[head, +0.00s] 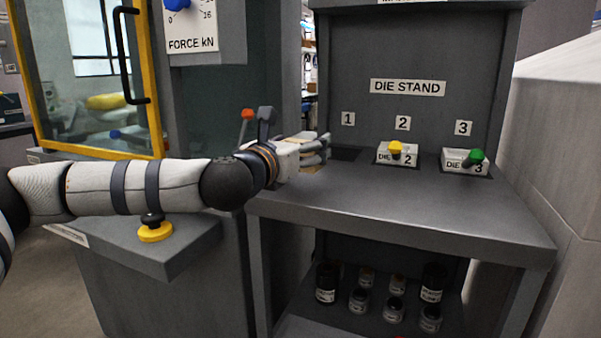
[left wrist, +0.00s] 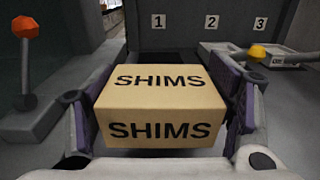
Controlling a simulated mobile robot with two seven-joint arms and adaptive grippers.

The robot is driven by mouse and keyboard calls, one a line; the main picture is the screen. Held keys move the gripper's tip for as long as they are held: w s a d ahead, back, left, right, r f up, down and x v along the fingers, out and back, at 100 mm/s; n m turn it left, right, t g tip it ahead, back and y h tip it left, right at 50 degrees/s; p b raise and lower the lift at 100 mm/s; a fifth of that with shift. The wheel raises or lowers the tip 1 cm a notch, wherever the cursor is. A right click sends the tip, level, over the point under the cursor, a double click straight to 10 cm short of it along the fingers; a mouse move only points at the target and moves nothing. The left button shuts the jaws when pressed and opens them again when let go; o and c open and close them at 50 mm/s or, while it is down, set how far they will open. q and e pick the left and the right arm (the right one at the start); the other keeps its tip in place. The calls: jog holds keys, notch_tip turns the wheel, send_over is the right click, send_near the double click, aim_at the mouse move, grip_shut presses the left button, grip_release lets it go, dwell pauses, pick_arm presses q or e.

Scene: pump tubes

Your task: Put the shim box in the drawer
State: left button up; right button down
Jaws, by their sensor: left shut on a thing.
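The shim box (left wrist: 160,105) is a tan cardboard box marked SHIMS on its top and front. It sits between the purple-padded fingers of my left gripper (left wrist: 165,110) in the left wrist view. In the head view my left gripper (head: 322,148) is at the left part of the die stand, near the label 1. The arm and hand mostly hide the box there. I cannot tell whether the box touches the stand's top. I cannot make out a drawer in either view. My right gripper is not in view.
The die stand (head: 420,205) holds die 2 (head: 384,158) with a yellow knob and die 3 (head: 450,167) with a green knob. A red-knobbed lever (head: 246,116) stands beside my left wrist. Several bottles (head: 327,282) stand on the lower shelf. The stand's front top is clear.

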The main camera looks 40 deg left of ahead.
pick_arm(q)
notch_tip(320, 180, down, 4)
jog(key=shift+r, duration=0.15)
jog(key=shift+b, duration=0.35)
jog(key=o, duration=1.4)
jog(key=shift+f, duration=0.2)
